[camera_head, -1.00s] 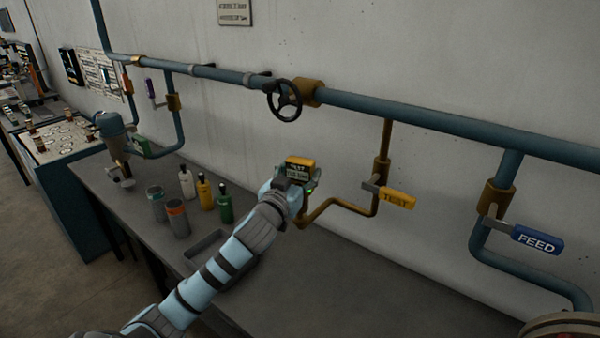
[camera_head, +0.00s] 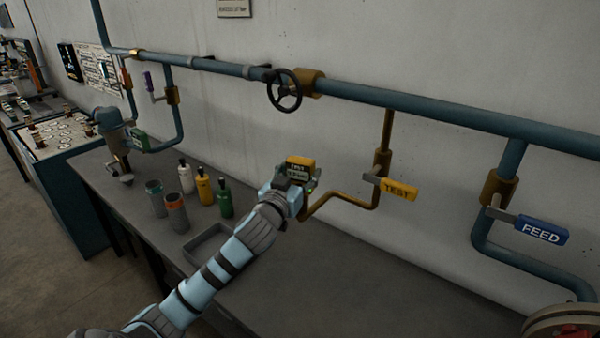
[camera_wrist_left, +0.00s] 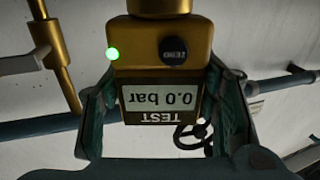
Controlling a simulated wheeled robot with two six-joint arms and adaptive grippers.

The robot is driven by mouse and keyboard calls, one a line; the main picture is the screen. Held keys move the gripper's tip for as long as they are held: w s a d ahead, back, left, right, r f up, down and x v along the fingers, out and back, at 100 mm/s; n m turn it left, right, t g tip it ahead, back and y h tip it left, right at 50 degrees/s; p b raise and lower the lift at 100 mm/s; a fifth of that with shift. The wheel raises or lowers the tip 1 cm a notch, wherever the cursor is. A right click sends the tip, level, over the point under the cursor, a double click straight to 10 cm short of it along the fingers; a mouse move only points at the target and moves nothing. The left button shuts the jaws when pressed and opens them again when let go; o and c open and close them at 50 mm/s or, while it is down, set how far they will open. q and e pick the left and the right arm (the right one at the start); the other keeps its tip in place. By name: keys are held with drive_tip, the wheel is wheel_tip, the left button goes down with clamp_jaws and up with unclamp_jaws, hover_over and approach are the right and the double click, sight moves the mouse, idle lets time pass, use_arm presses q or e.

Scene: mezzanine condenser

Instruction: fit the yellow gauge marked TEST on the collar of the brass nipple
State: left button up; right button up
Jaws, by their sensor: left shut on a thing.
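The yellow gauge (camera_head: 301,165) is in my left gripper (camera_head: 294,184), upright in front of the wall. In the left wrist view the gauge (camera_wrist_left: 160,85) appears upside down, with the word TEST, a display reading 0.0 bar, a black ZERO button and a lit green lamp. The gripper's two fingers are shut on its sides. A brass fitting (camera_wrist_left: 160,5) shows at the top of that view. The brass pipe (camera_head: 345,194) runs down and left, ending behind my gripper. The nipple's collar is hidden there; I cannot tell whether the gauge touches it. My right gripper is not in view.
A yellow TEST lever (camera_head: 398,190) and blue FEED lever (camera_head: 540,231) stick out to the right. A black handwheel (camera_head: 285,90) hangs above. Bottles (camera_head: 204,187), cups (camera_head: 176,213) and a grey tray (camera_head: 200,247) stand left on the bench. The bench (camera_head: 370,285) is clear at right.

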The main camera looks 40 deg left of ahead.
use_arm(q)
drive_tip(key=o, duration=1.5)
drive_tip(key=shift+f, duration=0.1)
drive_tip(key=v, duration=1.2)
drive_tip(key=shift+s, duration=0.1)
